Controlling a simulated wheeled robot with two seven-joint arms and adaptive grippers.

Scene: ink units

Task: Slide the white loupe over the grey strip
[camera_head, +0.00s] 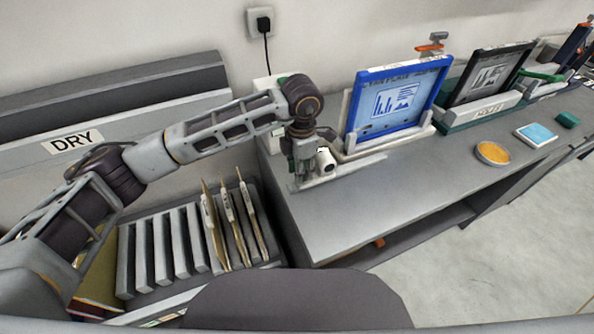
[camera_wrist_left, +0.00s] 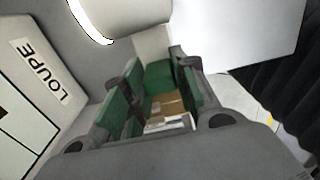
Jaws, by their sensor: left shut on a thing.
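The white loupe (camera_head: 326,161) is at the left end of the grey bench, in and beside my left gripper (camera_head: 303,172). My left gripper points down and is shut on the loupe; its fingers hide part of it. The grey strip (camera_head: 360,168) lies flat on the bench, running to the right from beside the loupe. In the left wrist view the green-padded fingers (camera_wrist_left: 162,92) show, with the white rounded rim of the loupe (camera_wrist_left: 118,12) at the top. I cannot tell whether the loupe touches the strip. My right gripper is out of view.
A blue-framed screen (camera_head: 395,101) stands behind the strip, with a dark-framed one (camera_head: 490,75) further right. An orange disc (camera_head: 492,153) and a light blue pad (camera_head: 536,134) lie on the bench. A slotted drying rack (camera_head: 170,250) holds several thin boards. A LOUPE label (camera_wrist_left: 40,72) shows at left.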

